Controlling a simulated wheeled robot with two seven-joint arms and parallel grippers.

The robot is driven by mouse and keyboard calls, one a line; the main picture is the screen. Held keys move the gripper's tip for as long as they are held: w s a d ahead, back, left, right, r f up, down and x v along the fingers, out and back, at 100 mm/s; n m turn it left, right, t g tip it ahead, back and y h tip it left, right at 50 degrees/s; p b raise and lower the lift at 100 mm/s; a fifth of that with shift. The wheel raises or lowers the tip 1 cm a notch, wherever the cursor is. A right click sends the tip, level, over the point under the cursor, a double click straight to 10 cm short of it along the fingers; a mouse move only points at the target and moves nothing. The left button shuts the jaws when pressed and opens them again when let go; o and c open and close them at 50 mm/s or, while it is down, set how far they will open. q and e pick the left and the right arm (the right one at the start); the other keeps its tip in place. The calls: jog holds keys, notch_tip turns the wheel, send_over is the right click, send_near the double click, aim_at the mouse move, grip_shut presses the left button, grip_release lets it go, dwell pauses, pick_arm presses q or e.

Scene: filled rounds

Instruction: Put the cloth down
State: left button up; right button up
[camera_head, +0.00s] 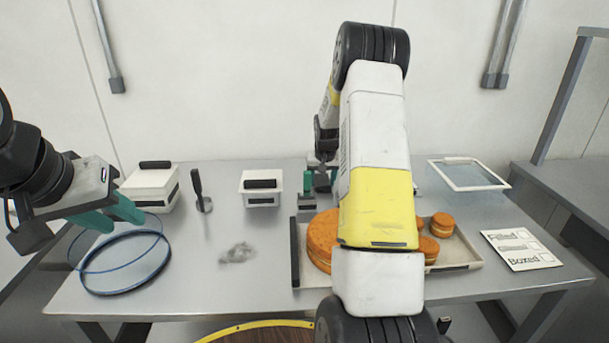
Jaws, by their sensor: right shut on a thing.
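My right gripper (314,190) is at the back middle of the table, mostly hidden behind my own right arm. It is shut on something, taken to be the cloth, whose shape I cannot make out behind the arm. My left gripper (110,214) is at the left, with its two green fingers apart and nothing seen between them. It is above the rim of a clear round container with blue edges (122,276). A grey smudge (237,253) marks the table (215,285) left of the tray.
A tray (296,262) holds round orange-brown cakes (320,240), partly hidden by my arm. Two white boxes with dark handles (150,188) (261,193) and an upright dark-handled tool (202,204) stand behind. A clear framed panel (468,175) and a "Filled / Boxed" card (521,250) lie right.

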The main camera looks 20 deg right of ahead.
jog(key=o, duration=1.2)
jog(key=shift+f, duration=0.1)
jog(key=s+a+f+v, duration=0.1)
jog(key=a+v, duration=0.1)
jog(key=v, duration=0.8)
jog(key=s+a+v, duration=0.1)
jog(key=a+v, duration=0.1)
jog(key=v, duration=0.8)
jog(key=shift+s+a+r+n+t+y, duration=0.45)
jog(key=shift+s+a+r, duration=0.65)
jog(key=shift+s+a, duration=2.45)
jog(key=shift+s+a+r+n+t+y, duration=0.15)
jog(key=shift+s+a+r+n+y, duration=0.75)
jog(key=shift+s, duration=4.95)
jog(key=shift+s+a+r+n+t+y, duration=0.35)
jog(key=shift+s+a+r, duration=0.95)
jog(key=shift+s+a, duration=2.35)
jog(key=shift+s+d, duration=1.05)
jog(key=shift+d, duration=0.05)
